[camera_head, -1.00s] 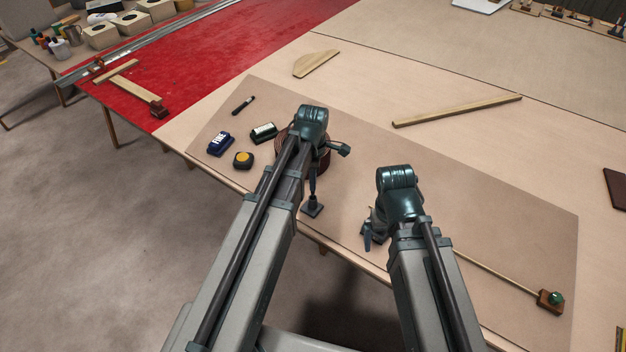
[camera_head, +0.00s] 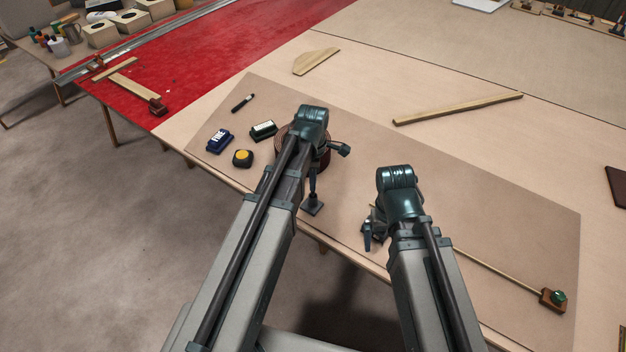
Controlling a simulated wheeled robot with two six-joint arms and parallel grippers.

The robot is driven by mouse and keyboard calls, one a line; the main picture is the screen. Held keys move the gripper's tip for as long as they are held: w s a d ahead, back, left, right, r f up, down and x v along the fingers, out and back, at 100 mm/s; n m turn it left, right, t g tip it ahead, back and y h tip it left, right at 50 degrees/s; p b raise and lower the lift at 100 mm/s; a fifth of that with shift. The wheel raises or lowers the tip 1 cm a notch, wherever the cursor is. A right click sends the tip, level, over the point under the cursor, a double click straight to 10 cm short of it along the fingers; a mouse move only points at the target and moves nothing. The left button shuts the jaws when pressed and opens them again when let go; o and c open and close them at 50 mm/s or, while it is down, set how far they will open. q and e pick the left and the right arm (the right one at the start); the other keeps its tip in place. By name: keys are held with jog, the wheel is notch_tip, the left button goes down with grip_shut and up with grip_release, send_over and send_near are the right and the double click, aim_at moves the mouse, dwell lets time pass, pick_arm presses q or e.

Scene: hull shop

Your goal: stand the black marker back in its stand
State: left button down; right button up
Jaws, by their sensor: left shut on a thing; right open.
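My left gripper (camera_head: 312,172) hangs below its wrist near the middle and is shut on a slim dark upright piece, which looks like the black marker (camera_head: 312,188). My own wrist hides most of the grip. Directly under it is a small dark square base (camera_head: 312,208), apparently the stand, near the board's front edge. I cannot tell whether the marker touches it or is in it. My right gripper (camera_head: 372,232) is open and empty, low over the board's front edge, to the right of the base.
A dark pen-like thing (camera_head: 243,102) lies at the board's far left. Near it are a blue box (camera_head: 219,140), a dark green block (camera_head: 263,130) and a yellow-topped tape measure (camera_head: 242,158). A dark red round thing (camera_head: 324,158) sits behind my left gripper. The board's middle right is clear.

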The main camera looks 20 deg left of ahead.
pick_arm(q)
jog(key=shift+f+b, duration=1.05)
dwell(2.5)
jog(key=c, duration=0.8)
grip_release()
jog(key=shift+r, duration=0.2)
notch_tip(320, 180, up, 14)
jog(key=p, duration=1.4)
jog(key=shift+f, duration=0.2)
jog(key=shift+f, duration=0.1)
